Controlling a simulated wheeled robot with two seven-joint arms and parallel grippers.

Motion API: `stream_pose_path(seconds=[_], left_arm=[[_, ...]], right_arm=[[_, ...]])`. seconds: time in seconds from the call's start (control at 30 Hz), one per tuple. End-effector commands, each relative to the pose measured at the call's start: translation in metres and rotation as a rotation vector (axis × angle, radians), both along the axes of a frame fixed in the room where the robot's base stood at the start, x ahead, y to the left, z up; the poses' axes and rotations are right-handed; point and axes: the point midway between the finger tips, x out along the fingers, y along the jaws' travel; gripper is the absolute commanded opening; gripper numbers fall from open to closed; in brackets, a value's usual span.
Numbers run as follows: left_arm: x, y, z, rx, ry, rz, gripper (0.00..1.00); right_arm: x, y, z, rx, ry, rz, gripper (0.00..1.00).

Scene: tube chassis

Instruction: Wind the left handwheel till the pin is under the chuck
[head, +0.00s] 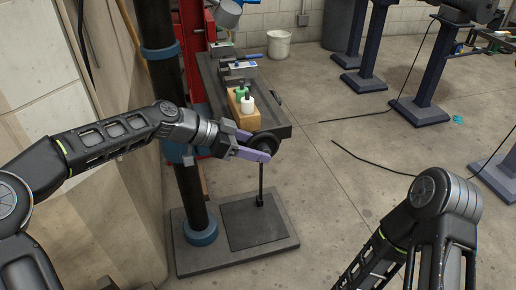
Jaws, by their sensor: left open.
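The black handwheel (273,143) sits at the near end of the dark machine table (275,131). My left gripper (267,148) is at this wheel, its purple fingers apart and overlapping the wheel's left side; I cannot tell if they touch it. A blue-grey cylindrical part (228,13), perhaps the chuck, hangs at the top edge above the table's far end. A small vise-like fixture (240,70) stands on the table's far part; I cannot make out the pin. My right arm shows at the lower right, but its gripper is out of view.
A wooden block (245,119) with a green bottle (242,92) and a white bottle (248,105) stands on the table. A dark column (190,185) stands left of it, on a base plate (278,243). A white bucket (279,45) stands behind. The floor to the right is mostly open, with black cables.

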Motion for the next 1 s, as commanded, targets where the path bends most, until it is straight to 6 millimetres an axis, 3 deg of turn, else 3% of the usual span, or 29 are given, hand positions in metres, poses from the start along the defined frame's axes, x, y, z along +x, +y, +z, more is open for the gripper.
stream_pose_path(seconds=[0.43,0.77,0.9,1.0], left_arm=[[-0.018,0.053,0.034,0.001,0.002,0.000,0.53],[-0.020,0.057,0.037,0.000,0.002,-0.003,0.53],[-0.020,0.056,0.035,0.000,0.009,0.001,0.53],[-0.020,0.053,0.028,0.000,0.040,0.019,0.53]], right_arm=[[0.000,0.000,0.002,0.000,0.000,0.000,0.62],[0.000,0.000,0.002,0.000,0.000,0.000,0.62],[0.003,-0.001,0.004,-0.002,-0.004,0.005,0.53],[0.011,-0.005,0.008,-0.006,-0.014,0.025,0.53]])
